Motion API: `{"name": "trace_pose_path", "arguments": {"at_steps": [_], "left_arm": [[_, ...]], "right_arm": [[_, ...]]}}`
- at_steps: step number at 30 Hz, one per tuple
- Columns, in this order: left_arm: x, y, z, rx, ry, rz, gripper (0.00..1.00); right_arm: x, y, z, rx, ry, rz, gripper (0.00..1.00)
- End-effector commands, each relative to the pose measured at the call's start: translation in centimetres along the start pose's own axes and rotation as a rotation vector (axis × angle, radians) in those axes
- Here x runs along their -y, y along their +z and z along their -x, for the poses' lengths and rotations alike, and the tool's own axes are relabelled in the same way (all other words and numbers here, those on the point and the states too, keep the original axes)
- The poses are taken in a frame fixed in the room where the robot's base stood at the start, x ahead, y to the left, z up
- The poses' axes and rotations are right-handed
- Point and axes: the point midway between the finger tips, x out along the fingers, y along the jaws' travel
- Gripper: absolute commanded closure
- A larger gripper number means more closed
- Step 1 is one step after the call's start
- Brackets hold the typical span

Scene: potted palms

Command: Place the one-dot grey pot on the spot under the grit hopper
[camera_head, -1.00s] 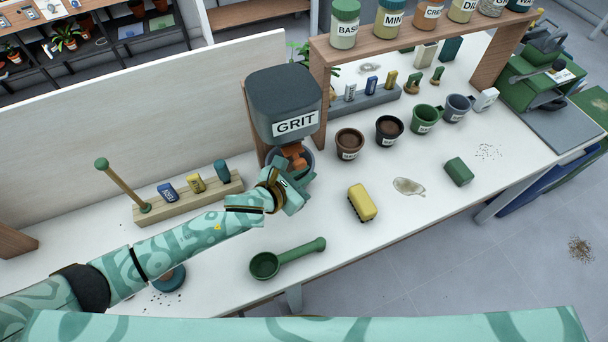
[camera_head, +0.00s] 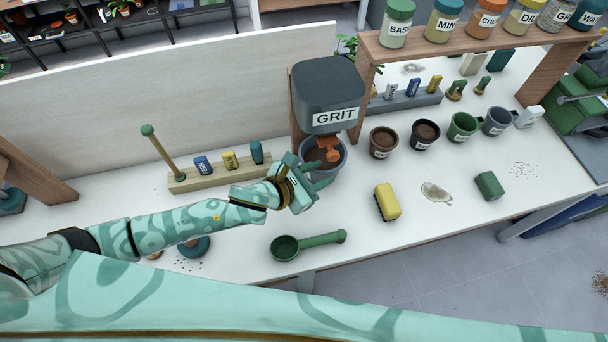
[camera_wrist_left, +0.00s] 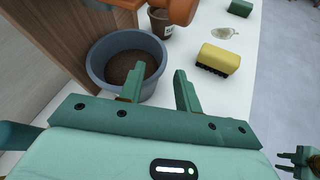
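A grey pot (camera_head: 338,172) with dark soil stands upright beneath the orange spout of the grit hopper (camera_head: 328,92). It also shows in the left wrist view (camera_wrist_left: 99,74); I see no dots on it. My left gripper (camera_head: 300,172) is at the pot's near side. In the left wrist view my left gripper (camera_wrist_left: 159,73) has its fingers apart, one over the pot's rim and one outside it; contact is unclear. The spot under the pot is hidden. My right gripper (camera_wrist_left: 281,162) shows small at the lower right of the wrist view, fingers apart and empty.
A brown pot (camera_head: 383,142), a black pot (camera_head: 425,134), a green pot (camera_head: 462,127) and another grey pot (camera_head: 496,121) stand to the right. A yellow brush (camera_head: 388,201), a green scoop (camera_head: 308,243) and a green block (camera_head: 489,186) lie nearer the front edge.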

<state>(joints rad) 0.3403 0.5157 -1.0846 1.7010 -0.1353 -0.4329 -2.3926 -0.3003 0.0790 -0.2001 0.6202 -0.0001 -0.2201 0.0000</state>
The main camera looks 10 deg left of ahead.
Motion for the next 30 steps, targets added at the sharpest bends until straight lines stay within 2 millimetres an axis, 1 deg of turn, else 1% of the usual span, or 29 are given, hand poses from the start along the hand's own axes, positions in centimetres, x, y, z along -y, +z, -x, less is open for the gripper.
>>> {"name": "trace_pose_path", "arguments": {"at_steps": [1, 3, 6, 10, 14, 30], "left_arm": [[-0.1, 0.2, 1.4, -0.002, 0.000, -0.001, 0.67], [-0.1, 0.1, 2.9, -0.002, 0.000, -0.001, 0.67], [0.0, 0.1, 4.5, -0.001, 0.000, 0.000, 0.67], [0.0, 0.1, 5.8, 0.000, 0.000, 0.000, 0.67], [0.0, 0.0, 6.1, 0.001, 0.000, 0.000, 0.67], [0.0, 0.0, 6.0, 0.001, 0.000, 0.001, 0.67]], "right_arm": [[-0.1, -0.1, 0.6, -0.002, 0.001, 0.000, 0.70], [-0.1, -0.2, 0.8, -0.003, 0.001, 0.000, 0.70], [-0.1, -0.3, 1.1, -0.004, 0.002, 0.000, 0.70], [-0.1, -0.3, 1.2, -0.005, 0.002, 0.000, 0.70], [-0.1, -0.3, 1.3, -0.005, 0.002, 0.000, 0.70], [-0.2, -0.3, 1.2, -0.005, 0.002, 0.000, 0.70]]}}
